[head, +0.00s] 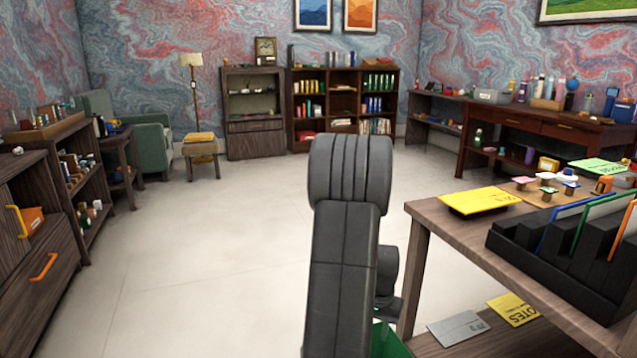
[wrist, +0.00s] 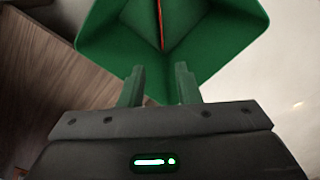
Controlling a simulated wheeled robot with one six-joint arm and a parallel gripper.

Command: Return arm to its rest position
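My arm rises in the middle of the head view, folded, with its upper link toward the camera. In the head view the fingers are hidden behind the arm. A green open-topped container (wrist: 100,35) lies just beyond the fingertips in the wrist view, with a thin orange-red strip inside. A small green part (head: 393,342) shows below the arm in the head view. I cannot tell whether the fingers touch the container.
A wooden desk (head: 440,225) stands close on the right, with a yellow card (head: 480,200) and a black file rack (head: 560,255) on it. A grey booklet (head: 458,328) lies on its lower shelf. Cabinets (head: 30,270) line the left. The pale floor (head: 210,260) is clear.

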